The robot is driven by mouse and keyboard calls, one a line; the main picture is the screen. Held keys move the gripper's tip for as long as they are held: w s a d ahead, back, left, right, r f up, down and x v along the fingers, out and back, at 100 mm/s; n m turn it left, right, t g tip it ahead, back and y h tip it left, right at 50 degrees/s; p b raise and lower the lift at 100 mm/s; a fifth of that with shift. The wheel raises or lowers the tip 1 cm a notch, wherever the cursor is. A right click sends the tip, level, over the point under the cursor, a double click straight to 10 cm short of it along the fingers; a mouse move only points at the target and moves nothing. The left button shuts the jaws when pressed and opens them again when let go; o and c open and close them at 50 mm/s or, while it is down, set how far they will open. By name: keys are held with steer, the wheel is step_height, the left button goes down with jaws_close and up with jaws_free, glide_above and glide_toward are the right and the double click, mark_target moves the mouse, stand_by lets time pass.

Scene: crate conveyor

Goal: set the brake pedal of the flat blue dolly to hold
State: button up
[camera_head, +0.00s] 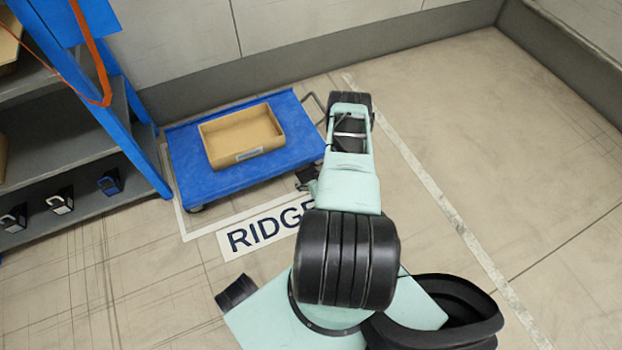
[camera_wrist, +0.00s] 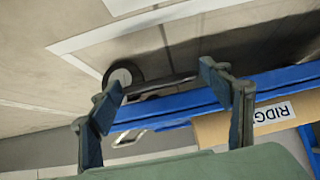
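The flat blue dolly (camera_head: 185,150) stands on the floor at the upper left of the head view, with a cardboard tray (camera_head: 240,138) on it. Its blue edge (camera_wrist: 275,82) also crosses the wrist view. My gripper (camera_head: 304,178) is at the dolly's right edge, partly hidden by my arm. In the wrist view my gripper (camera_wrist: 163,88) is open, with its two fingers apart. A dark bar (camera_wrist: 160,84), possibly the brake pedal, lies beyond and between the fingers, beside a dark wheel (camera_wrist: 122,76). I cannot tell whether it touches a finger, or its setting.
A blue-framed shelf (camera_head: 75,130) with small items stands left of the dolly. A floor sign reading "RIDG..." (camera_head: 262,236) lies in front of it. The floor on the right is clear.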

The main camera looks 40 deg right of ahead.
steer(key=c, duration=1.3)
steer(key=shift+s+f+t, duration=0.1)
steer(key=shift+f+t, duration=0.5)
steer(key=shift+t, duration=0.1)
steer(key=shift+c, duration=0.2)
steer(key=shift+f+t+h, duration=0.3)
steer(key=shift+t+h, duration=0.1)
steer(key=shift+t, duration=0.3)
steer(key=o, duration=1.7)
steer(key=shift+r, duration=5)
